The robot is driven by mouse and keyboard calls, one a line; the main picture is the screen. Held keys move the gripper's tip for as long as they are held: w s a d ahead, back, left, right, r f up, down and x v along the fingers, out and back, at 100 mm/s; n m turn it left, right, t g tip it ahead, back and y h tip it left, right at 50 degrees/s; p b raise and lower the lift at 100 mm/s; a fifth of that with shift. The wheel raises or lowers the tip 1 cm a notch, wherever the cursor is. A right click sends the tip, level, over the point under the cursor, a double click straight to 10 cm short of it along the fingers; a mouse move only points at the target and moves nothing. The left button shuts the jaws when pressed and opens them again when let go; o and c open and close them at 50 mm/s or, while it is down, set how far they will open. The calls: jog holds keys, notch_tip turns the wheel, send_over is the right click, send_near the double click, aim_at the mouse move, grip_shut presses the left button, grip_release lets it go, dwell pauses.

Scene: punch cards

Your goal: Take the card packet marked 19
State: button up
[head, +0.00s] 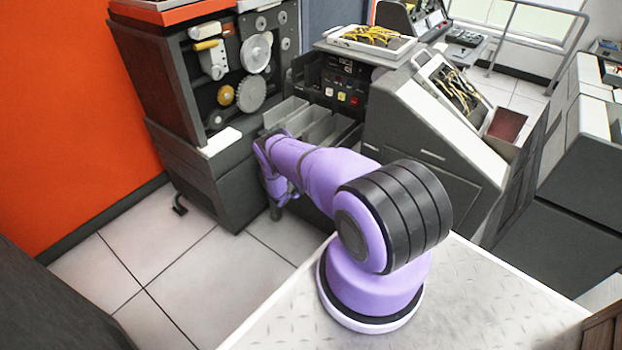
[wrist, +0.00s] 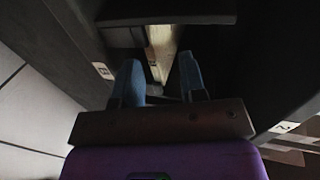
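In the wrist view my gripper (wrist: 160,82) is open, its two blue-grey fingers apart with nothing between their tips. A pale, narrow upright thing (wrist: 160,45), perhaps a card packet, stands in the dark beyond the gap between the fingers. No number 19 can be read on it. In the head view my gripper (head: 276,208) hangs low in front of the dark machine cabinet, partly hidden by my purple arm. I cannot tell which packet is marked 19.
A small white label (wrist: 103,70) is on the dark wall at left, and another label (wrist: 283,127) is at right. Grey slanted bins (head: 318,125) lie behind my arm. A machine with reels (head: 250,93) stands left, a sloped console (head: 430,125) right. Tiled floor (head: 130,265) is clear.

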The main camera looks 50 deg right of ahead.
jog(key=shift+x, duration=2.55)
grip_shut()
jog(key=shift+r, duration=0.1)
jog(key=shift+r, duration=0.8)
jog(key=shift+a, duration=0.1)
jog(key=shift+a, duration=0.1)
